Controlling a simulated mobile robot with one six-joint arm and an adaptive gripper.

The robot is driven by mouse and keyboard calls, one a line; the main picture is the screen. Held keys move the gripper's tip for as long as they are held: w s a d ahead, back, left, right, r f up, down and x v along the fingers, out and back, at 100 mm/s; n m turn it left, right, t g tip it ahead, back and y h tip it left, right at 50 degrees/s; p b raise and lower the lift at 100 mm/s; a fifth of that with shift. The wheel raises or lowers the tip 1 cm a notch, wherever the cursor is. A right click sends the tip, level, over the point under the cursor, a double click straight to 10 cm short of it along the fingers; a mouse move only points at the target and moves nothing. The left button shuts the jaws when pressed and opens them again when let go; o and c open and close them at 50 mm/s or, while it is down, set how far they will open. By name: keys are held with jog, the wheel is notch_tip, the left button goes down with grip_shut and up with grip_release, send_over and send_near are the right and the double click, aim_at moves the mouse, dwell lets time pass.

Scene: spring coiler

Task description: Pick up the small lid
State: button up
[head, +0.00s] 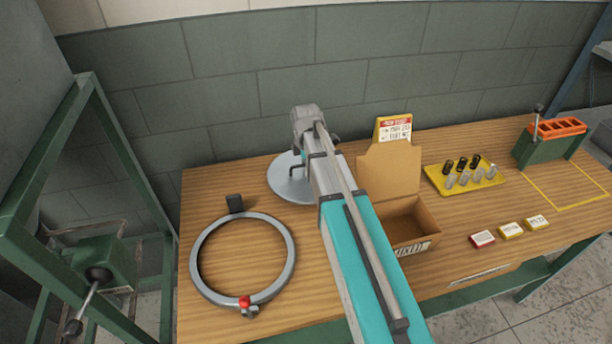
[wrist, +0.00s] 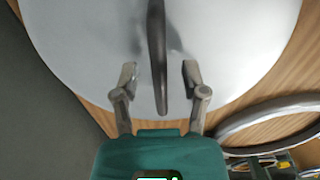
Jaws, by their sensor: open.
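The lid is a pale grey round disc (head: 287,188) with a dark bar handle, lying on the wooden bench left of the cardboard box in the head view. My arm covers its right part there. In the wrist view the lid (wrist: 85,45) fills most of the picture, with its handle (wrist: 157,50) running up and down in the middle. My gripper (wrist: 161,80) is open, with one finger on each side of the handle's lower part. I see gaps between both fingers and the handle. The gripper's fingers are hidden in the head view.
A grey clamp ring (head: 206,285) with a red knob lies at the front left of the wooden bench (head: 310,317). An open cardboard box (head: 425,222) stands right of my arm. A yellow tray (head: 437,179) with several small cylinders is farther right. A wall (head: 240,120) rises behind.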

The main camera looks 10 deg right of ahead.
jog(key=shift+c, duration=0.2)
grip_shut()
dwell(0.6)
notch_tip(320, 180, up, 10)
jog(key=p, duration=1)
jog(key=shift+r, duration=0.1)
dwell(0.6)
notch_tip(320, 180, up, 7)
jog(key=p, duration=0.7)
jog(key=shift+a+f, duration=0.2)
